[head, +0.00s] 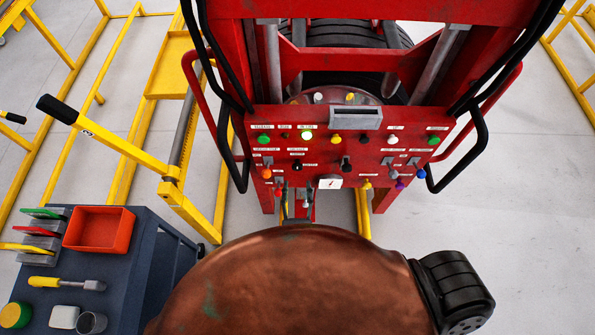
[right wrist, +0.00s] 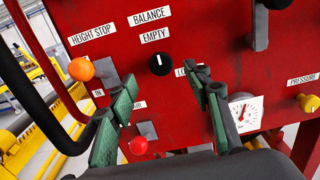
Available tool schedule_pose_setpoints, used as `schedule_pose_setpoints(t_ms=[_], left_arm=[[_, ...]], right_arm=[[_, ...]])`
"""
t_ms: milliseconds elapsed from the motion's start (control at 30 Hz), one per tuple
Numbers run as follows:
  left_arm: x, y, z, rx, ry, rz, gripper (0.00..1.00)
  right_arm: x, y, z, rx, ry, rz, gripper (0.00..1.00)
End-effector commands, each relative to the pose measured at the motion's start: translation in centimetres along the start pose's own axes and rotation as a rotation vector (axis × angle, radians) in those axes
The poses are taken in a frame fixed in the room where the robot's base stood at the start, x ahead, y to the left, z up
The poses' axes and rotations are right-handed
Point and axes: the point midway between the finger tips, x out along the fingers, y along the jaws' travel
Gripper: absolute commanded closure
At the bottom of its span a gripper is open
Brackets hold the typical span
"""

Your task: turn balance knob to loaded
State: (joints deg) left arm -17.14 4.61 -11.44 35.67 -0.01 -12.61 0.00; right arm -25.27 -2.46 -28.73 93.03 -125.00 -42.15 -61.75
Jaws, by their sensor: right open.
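The balance knob (right wrist: 160,64) is a round black knob on the red panel, under the labels BALANCE and EMPTY. Its white pointer line points up at EMPTY. A label starting with "LO" (right wrist: 181,71) to its right is partly hidden by my right finger. My right gripper (right wrist: 166,84) is open, its green fingertips on either side of the view below the knob, apart from it and holding nothing. In the head view the knob (head: 297,166) is small on the panel, with my right gripper (head: 296,204) just below it, partly hidden. My left gripper is not in view.
An orange knob (right wrist: 81,69) is left of the balance knob, a red knob (right wrist: 139,146) below. A pressure gauge (right wrist: 244,112) and a yellow knob (right wrist: 307,103) are to the right. A tool cart (head: 140,258) with a red tray (head: 99,246) stands at lower left.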

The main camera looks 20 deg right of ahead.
Motion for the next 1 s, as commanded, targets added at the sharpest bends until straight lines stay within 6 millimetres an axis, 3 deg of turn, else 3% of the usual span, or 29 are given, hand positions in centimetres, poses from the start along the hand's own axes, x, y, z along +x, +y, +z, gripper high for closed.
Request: schedule_pose_setpoints(t_ms=[200,400,767,1000], left_arm=[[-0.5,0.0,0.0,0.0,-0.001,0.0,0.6],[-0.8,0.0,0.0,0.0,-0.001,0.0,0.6],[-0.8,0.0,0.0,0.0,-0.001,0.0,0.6],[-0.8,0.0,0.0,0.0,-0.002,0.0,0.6]], right_arm=[[3.7,0.1,0.1,0.004,0.0,0.0,0.55],[5.9,0.0,-0.1,0.004,0.003,0.0,0.55],[6.5,0.0,-0.2,0.005,0.003,0.001,0.55],[6.5,0.0,-0.2,0.005,0.004,0.001,0.71]])
